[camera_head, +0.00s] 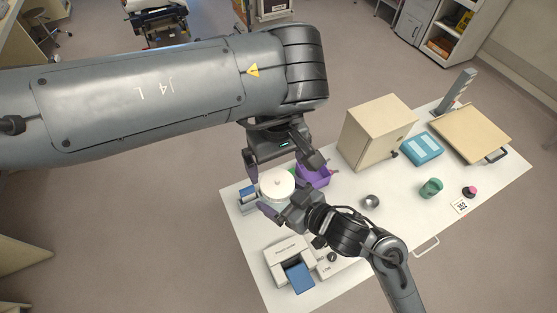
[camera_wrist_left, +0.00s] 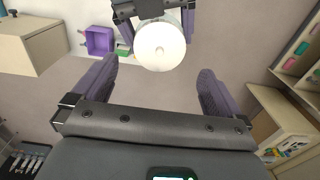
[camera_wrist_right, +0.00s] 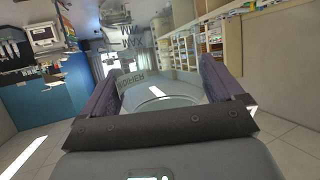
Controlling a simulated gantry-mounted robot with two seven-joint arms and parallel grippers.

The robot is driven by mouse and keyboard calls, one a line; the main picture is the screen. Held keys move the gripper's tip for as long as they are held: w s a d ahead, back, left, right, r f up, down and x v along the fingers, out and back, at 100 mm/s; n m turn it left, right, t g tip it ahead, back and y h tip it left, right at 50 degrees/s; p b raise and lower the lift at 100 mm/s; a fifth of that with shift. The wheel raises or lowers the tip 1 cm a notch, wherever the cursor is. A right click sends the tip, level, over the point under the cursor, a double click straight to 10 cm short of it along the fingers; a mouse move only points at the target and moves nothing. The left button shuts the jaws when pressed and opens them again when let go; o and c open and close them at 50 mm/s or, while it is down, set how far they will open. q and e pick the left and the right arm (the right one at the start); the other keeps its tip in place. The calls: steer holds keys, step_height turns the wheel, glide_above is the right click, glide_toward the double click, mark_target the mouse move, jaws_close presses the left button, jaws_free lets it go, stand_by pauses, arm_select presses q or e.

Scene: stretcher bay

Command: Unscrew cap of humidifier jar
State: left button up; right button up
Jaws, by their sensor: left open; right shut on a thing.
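The humidifier jar shows its round white cap (camera_head: 277,183) near the left edge of the white table in the head view. The cap also shows in the left wrist view (camera_wrist_left: 160,46), beyond my open fingers and with a small knob at its centre. My right gripper (camera_head: 284,204) is shut on the jar. In the right wrist view the clear, lettered jar body (camera_wrist_right: 160,92) lies between its fingers. My left gripper (camera_head: 283,164) is open and empty, above the cap and apart from it. The jar's lower part is hidden in the head view.
A purple bin (camera_head: 316,177) stands right beside the jar. A beige cabinet (camera_head: 370,135), blue device (camera_head: 421,148), steel bowl (camera_head: 371,202) and green cup (camera_head: 431,188) are further right. A white device with a blue front (camera_head: 287,252) sits at the near left. Table between bowl and cup is clear.

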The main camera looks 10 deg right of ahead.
mark_target(277, 183)
arm_select(q)
steer(key=shift+f, duration=3.5)
steer(key=c, duration=1)
steer(key=n, duration=0.2)
steer(key=shift+n, duration=0.4)
steer(key=n, duration=0.4)
steer(key=shift+n, duration=0.3)
steer(key=n, duration=0.6)
steer(key=o, duration=1)
